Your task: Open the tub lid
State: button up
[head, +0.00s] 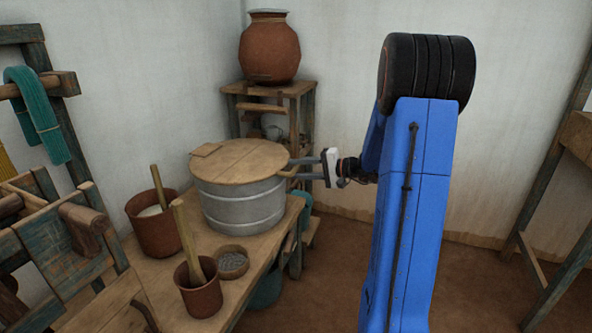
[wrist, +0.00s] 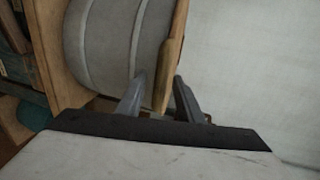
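The tub (head: 240,205) is a grey banded metal drum on the wooden bench, also in the wrist view (wrist: 110,45). Its round wooden lid (head: 240,160) lies flat on top, closed, with a small block at its left edge. In the wrist view, the lid's edge (wrist: 181,22) carries a wooden tab (wrist: 171,72) on my side. My gripper (head: 291,169) is at the tub's right side, level with the lid. In the wrist view its two fingers (wrist: 159,78) stand apart, one on each side of the tab; contact is hard to tell.
On the bench (head: 160,272) stand two brown pots (head: 155,228) (head: 202,297) with wooden sticks and a small bowl (head: 232,263). A clay jar (head: 269,50) sits on a shelf stand (head: 296,90) behind the tub. A loom frame (head: 70,255) is at left.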

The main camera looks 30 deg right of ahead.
jog(key=shift+w+a+f, duration=0.1)
jog(key=shift+w+a, duration=0.25)
jog(key=shift+w, duration=0.1)
grip_shut()
